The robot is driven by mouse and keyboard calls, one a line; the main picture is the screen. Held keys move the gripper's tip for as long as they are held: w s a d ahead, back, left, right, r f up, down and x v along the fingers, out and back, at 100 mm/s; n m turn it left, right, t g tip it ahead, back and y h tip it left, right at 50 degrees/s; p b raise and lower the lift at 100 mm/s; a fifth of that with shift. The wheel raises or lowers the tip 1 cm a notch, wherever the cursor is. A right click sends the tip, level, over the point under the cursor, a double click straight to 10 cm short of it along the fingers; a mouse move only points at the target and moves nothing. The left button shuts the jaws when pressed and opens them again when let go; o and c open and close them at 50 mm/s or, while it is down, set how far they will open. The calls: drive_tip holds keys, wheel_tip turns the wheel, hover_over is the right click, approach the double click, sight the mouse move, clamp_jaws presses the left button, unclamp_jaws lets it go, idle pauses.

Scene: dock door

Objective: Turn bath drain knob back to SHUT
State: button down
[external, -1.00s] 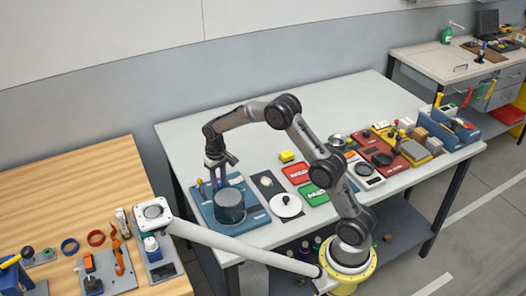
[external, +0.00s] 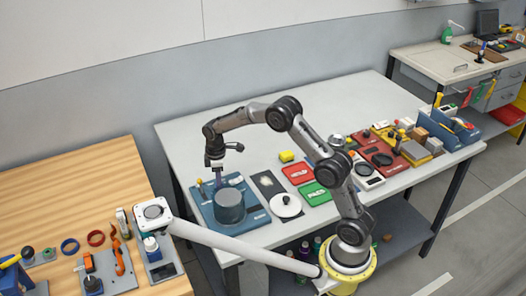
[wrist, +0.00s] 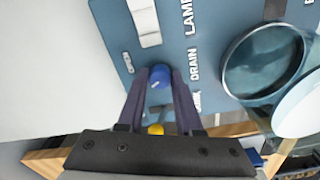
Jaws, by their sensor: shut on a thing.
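The drain knob (wrist: 159,76) is a small blue round knob with a pale mark, on a blue panel (wrist: 118,60) beside the printed word DRAIN. My gripper (wrist: 161,82) is shut on it in the wrist view, one dark finger on each side. The label near the fingers is partly hidden, so I cannot read the knob's setting. In the external view my gripper (external: 217,184) points down at the back left of the blue unit (external: 252,219), and the knob is hidden there. The round dark bath (external: 230,207) stands right beside the gripper; it also shows in the wrist view (wrist: 232,82).
A white switch (wrist: 145,20) sits on the panel near the word LAMP. A small yellow part (wrist: 156,129) shows between the fingers. A white round lid (external: 286,205) lies right of the bath. Red (external: 298,173) and green (external: 314,194) trays lie farther right.

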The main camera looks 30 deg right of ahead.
drive_tip(key=shift+r+n, duration=0.1)
drive_tip(key=shift+n, duration=1.6)
drive_tip(key=c, duration=0.8)
unclamp_jaws()
drive_tip(key=shift+c, duration=0.2)
wheel_tip(320, 180, up, 14)
drive_tip(key=shift+d, duration=0.1)
